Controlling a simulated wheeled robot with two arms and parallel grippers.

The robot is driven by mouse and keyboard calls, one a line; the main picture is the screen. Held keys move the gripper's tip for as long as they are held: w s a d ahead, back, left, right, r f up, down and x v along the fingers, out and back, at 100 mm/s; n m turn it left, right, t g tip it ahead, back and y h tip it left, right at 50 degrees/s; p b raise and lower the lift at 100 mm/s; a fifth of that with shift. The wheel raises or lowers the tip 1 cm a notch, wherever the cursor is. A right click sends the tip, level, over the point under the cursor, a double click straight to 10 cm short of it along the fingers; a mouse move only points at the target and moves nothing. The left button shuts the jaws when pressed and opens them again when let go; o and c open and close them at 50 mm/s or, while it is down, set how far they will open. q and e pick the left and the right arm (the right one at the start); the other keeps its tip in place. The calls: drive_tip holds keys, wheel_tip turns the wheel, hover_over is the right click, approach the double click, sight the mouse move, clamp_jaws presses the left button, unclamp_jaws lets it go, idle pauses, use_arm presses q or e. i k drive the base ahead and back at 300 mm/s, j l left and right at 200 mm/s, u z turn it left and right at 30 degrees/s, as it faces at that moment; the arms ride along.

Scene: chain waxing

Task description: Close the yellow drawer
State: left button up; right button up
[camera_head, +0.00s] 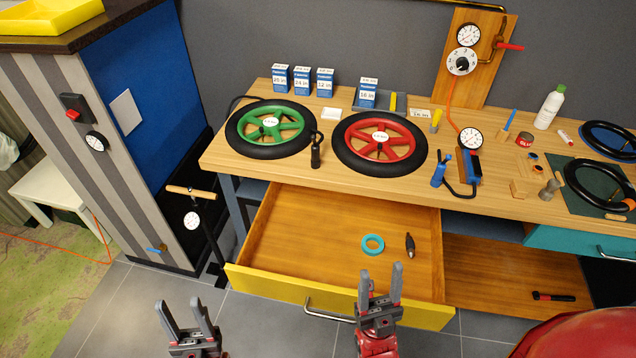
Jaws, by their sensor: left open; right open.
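The yellow-fronted drawer (270,286) is pulled far out from under the wooden workbench (220,158). Inside the drawer lie a teal ring (372,244) and a small dark tool (409,245). My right gripper (381,284) is open and empty. It appears over the drawer's front edge, just right of the handle, and covers part of the yellow front. Whether it touches the drawer I cannot tell. My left gripper (188,318) is open and empty, left of and in front of the drawer's left front corner.
A green wheel (270,122) and a red wheel (379,136) lie on the bench above. A floor pump (203,215) stands left of the drawer. A teal drawer (570,243) is at the right. A dark-handled tool (553,296) lies on the lower shelf. Grey floor is in front.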

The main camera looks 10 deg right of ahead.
sight(302, 245)
drive_tip(key=k+l+z, duration=0.1)
drive_tip(key=z, duration=0.15)
drive_tip(key=k+j+z, duration=0.15)
drive_tip(key=j, duration=0.15)
drive_tip(key=k+j+z, duration=0.2)
drive_tip(key=j, duration=0.15)
drive_tip(key=j+z, duration=0.15)
drive_tip(key=j, duration=0.15)
